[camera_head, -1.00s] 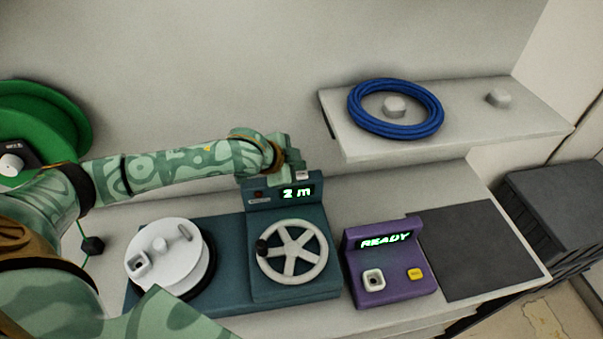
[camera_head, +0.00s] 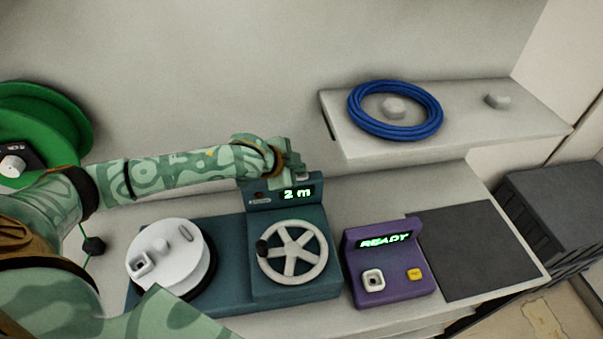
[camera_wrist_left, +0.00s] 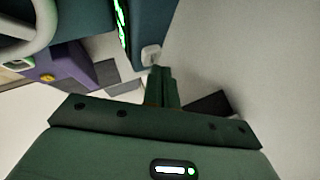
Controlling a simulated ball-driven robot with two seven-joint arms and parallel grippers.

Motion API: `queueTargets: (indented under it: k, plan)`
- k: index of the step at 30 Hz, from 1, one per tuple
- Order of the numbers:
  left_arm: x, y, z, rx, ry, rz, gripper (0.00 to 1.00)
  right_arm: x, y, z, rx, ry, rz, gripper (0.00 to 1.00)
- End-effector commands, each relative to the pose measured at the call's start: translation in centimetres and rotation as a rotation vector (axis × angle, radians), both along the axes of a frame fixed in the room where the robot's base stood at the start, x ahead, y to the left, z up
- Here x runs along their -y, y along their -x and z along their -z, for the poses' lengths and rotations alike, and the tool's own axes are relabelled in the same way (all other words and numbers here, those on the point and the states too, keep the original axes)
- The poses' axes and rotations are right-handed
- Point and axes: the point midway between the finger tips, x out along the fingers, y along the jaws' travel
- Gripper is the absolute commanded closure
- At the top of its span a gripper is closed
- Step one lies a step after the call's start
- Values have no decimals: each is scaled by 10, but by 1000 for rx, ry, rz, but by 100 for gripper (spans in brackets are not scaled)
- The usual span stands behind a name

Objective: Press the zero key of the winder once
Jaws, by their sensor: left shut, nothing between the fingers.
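A small white key (camera_wrist_left: 150,54) sits on the top edge of the display housing, taken to be the zero key. In the head view it is mostly hidden by my gripper. My left gripper (camera_head: 298,171) is shut and empty, right above the housing's top. In the left wrist view its fingertips (camera_wrist_left: 160,72) are close beside the white key; I cannot tell whether they touch it. My right gripper is not in view.
A white reel (camera_head: 168,255) is on the winder's left. A purple box (camera_head: 390,285) showing "READY" and a dark mat (camera_head: 480,250) are to the right. A shelf (camera_head: 470,135) with a blue cable coil (camera_head: 353,105) overhangs at the back right. A green spool (camera_head: 50,115) stands left.

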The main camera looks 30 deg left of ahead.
Motion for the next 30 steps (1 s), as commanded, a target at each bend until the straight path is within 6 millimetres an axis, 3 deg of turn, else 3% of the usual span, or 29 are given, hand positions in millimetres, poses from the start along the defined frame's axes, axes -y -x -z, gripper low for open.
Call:
queueTargets:
  k: [30]
  plan:
    - [0, 0, 9, -1, 0, 0, 100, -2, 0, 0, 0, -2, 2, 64]
